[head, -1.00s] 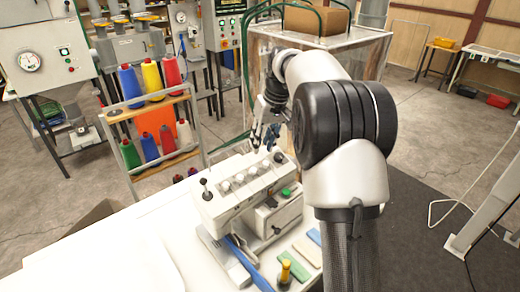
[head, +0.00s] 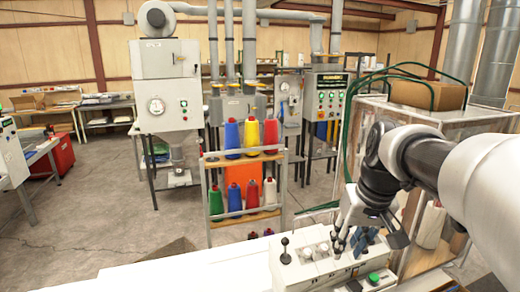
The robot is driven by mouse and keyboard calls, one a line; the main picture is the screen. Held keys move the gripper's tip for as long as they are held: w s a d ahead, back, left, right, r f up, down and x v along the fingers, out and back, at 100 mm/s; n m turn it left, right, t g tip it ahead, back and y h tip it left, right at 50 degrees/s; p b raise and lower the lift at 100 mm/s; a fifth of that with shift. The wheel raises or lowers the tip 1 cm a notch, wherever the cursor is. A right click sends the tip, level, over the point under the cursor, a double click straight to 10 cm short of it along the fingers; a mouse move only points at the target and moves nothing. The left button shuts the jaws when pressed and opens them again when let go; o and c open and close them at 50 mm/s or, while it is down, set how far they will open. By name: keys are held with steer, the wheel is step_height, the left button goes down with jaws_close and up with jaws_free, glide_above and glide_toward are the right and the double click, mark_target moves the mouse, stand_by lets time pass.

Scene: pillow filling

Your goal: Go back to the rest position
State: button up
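My gripper (head: 350,236) is at the end of my white and black arm, which reaches in from the right side of the head view. It points down in front of the top of a white sewing machine (head: 312,268), overlapping its row of knobs in the picture. The fingers are small and dark against the machine. I cannot tell the gap between them, or whether they touch the machine. I see no object clearly held.
The machine stands on a white table (head: 200,275). Behind it is a rack (head: 213,205) of coloured thread cones. A clear-walled box (head: 440,115) with a cardboard carton (head: 428,94) on top stands close behind my arm. Open floor lies to the left.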

steer(key=s+a+f+b, duration=0.1)
steer(key=s+f+b, duration=0.1)
steer(key=s+f, duration=0.2)
steer(key=s+a+f+t+b, duration=0.1)
steer(key=s+f, duration=0.4)
steer(key=s, duration=0.6)
steer(key=s+a+f+b, duration=0.2)
steer(key=s+f+b, duration=0.2)
steer(key=s, duration=0.3)
steer(key=shift+s+a+f+h, duration=0.3)
steer(key=shift+s+f+h, duration=0.1)
steer(key=shift+f, duration=0.15)
